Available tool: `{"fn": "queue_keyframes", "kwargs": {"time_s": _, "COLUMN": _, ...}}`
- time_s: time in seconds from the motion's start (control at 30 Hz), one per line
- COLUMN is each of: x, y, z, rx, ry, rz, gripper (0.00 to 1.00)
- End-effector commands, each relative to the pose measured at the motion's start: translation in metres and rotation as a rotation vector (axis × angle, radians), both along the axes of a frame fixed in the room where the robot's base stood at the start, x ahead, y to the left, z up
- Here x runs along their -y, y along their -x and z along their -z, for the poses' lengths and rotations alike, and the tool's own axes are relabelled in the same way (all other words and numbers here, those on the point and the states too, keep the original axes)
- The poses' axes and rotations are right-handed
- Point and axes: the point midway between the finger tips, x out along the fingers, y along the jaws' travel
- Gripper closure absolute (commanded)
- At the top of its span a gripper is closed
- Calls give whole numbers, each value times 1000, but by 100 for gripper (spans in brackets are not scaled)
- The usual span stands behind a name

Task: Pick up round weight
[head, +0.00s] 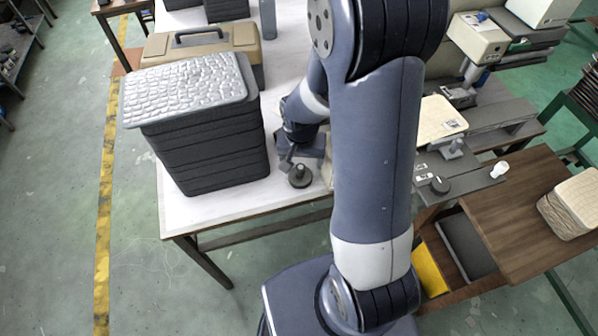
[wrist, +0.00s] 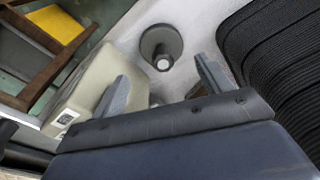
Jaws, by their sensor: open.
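The round weight (head: 300,176) is a dark grey disc with a short knob on top. It stands upright on the white tabletop near the front edge. In the wrist view the weight (wrist: 161,46) shows from above, with its pale knob tip facing the camera. My gripper (head: 302,156) is just beyond the weight in the head view, low over the table. In the wrist view the two fingers of my gripper (wrist: 160,88) are spread apart and empty. The weight lies ahead of the fingertips and between their lines, not touching them.
A tall dark ribbed stack with a pale bumpy top (head: 190,90) stands close left of the weight; its ribbed side (wrist: 280,60) fills the wrist view's right. A cream box (wrist: 85,85) is close on the other side. A tan toolbox (head: 205,45) stands behind the stack.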

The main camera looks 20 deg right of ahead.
Motion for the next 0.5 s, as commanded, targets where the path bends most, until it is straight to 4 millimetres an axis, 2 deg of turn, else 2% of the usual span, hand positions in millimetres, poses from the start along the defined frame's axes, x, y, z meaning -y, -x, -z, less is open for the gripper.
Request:
{"fn": "queue_keyframes", "kwargs": {"time_s": 0.1, "x": 1, "y": -2, "z": 14, "rx": -2, "ry": 0, "rz": 1, "gripper": 26}}
{"fn": "queue_keyframes", "kwargs": {"time_s": 0.37, "x": 1, "y": -3, "z": 25, "rx": -1, "ry": 0, "rz": 0, "gripper": 26}}
{"fn": "queue_keyframes", "kwargs": {"time_s": 0.5, "x": 0, "y": -5, "z": 38, "rx": -3, "ry": 0, "rz": -2, "gripper": 26}}
